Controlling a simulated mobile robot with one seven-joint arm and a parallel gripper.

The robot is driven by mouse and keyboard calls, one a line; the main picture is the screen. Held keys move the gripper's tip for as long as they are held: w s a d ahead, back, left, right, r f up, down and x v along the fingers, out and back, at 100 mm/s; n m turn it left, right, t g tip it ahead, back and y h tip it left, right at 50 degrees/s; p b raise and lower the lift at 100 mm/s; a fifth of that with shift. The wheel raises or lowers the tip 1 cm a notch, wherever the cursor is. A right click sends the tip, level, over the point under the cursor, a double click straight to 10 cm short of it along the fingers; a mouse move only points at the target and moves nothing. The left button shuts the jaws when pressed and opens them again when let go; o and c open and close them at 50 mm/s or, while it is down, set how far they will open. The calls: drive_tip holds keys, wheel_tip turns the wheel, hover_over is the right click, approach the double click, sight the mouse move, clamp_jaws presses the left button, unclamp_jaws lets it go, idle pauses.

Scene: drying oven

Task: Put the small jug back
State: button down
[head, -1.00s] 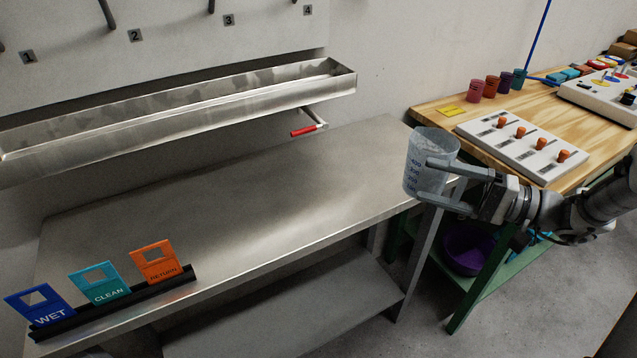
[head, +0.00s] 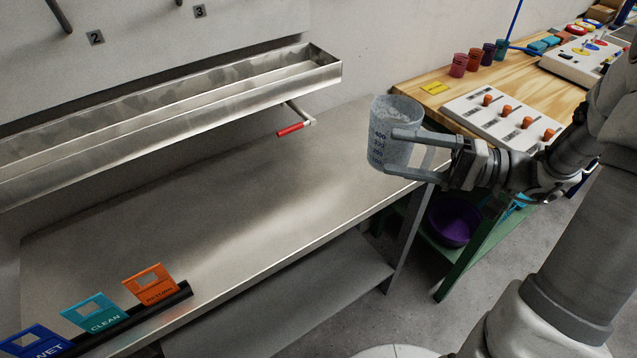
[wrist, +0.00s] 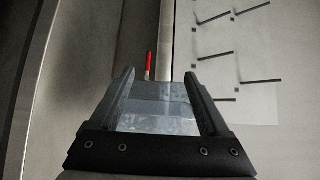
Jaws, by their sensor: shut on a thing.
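The small jug (head: 388,115) is a translucent grey-blue measuring jug with dark graduation marks. In the head view it is held roughly upright over the right end of the steel bench. My gripper (head: 398,152) is shut on the jug, with one finger near its upper part and one lower. In the wrist view the jug (wrist: 160,115) fills the space between my two fingers (wrist: 163,95). The numbered pegboard (head: 130,50) on the wall has hooks, with plates 2 and 3 in view. It also shows at the right of the wrist view (wrist: 245,90).
A steel trough (head: 200,110) runs below the pegboard, with a red-handled lever (head: 290,130) under its right end. WET, CLEAN and RETURN cards (head: 150,284) stand at the bench's front left. The steel bench (head: 230,210) is otherwise clear. A wooden table (head: 425,90) holds cups and a knob panel.

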drive_tip(key=shift+w+a+f+b, duration=0.35)
drive_tip(key=shift+a+f+b, duration=0.15)
drive_tip(key=shift+a+f, duration=1.35)
drive_tip(key=shift+w+a+f+b, duration=0.35)
drive_tip(key=shift+a+f+b, duration=0.2)
drive_tip(key=shift+a+f, duration=1.3)
drive_tip(key=shift+w+a+f+b, duration=0.35)
drive_tip(key=shift+a+f+b, duration=0.15)
drive_tip(key=shift+a+f, duration=1.35)
drive_tip(key=shift+a+r, duration=0.1)
drive_tip(key=shift+a, duration=0.05)
unclamp_jaws()
